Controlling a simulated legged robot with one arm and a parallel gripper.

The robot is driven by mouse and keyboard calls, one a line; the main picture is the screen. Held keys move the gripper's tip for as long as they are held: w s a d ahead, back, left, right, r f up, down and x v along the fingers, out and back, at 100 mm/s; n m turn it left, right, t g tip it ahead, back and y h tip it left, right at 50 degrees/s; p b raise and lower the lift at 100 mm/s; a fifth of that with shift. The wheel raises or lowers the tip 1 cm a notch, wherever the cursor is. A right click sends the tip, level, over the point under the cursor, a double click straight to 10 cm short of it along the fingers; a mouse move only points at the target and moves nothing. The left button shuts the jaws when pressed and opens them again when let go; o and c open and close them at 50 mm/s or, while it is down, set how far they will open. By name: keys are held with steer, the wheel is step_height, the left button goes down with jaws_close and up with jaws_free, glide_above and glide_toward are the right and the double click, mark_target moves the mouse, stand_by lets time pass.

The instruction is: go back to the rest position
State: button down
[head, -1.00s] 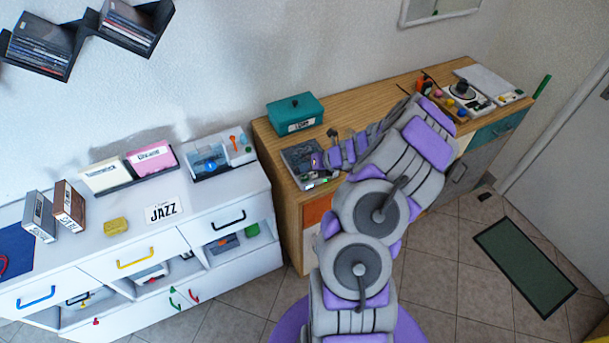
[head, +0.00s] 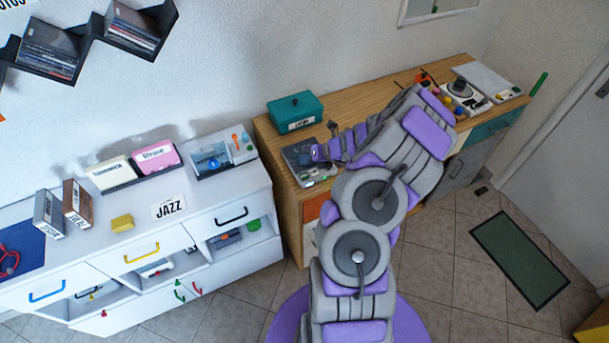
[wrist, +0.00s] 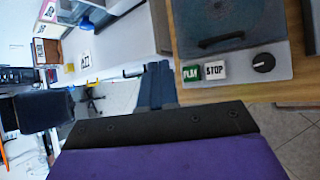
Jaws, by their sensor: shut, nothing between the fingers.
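My arm rises from the purple base at the bottom of the head view, folds over at the top right, and points back left. My gripper (head: 320,152) is at its end, above the wooden cabinet near the grey record player (head: 308,163). In the wrist view my gripper (wrist: 156,85) shows as dark blue fingers close together, with nothing between them. The record player (wrist: 228,35) lies just beyond it, with green PLAY and white STOP buttons and a black knob. The gripper appears apart from it.
A white cabinet (head: 205,205) with boxes and a JAZZ card (head: 169,207) stands left. A green mat (head: 519,259) lies on open floor at right.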

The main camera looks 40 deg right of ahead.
stand_by(0.3)
steer(key=w+a+r+n+g+y+b, duration=0.1)
steer(key=a+r+n+g+y, duration=0.1)
steer(key=a+r+n, duration=0.7)
steer(key=w+a+r+n+g+y+b, duration=0.15)
steer(key=a+r+n, duration=0.4)
steer(key=a, duration=0.75)
steer(key=s+a+r+n+g, duration=0.3)
steer(key=s+a+r+n, duration=0.1)
steer(key=s+a+n, duration=0.65)
steer(key=s+d+r+n+g+h+b, duration=0.1)
steer(key=s+n+g+h+b, duration=0.2)
steer(key=s+n+h, duration=0.4)
steer(key=s+n+g, duration=0.1)
steer(key=s+n, duration=0.7)
steer(key=s, duration=0.9)
steer(key=shift+s+n, duration=0.25)
steer(key=shift+n, duration=0.05)
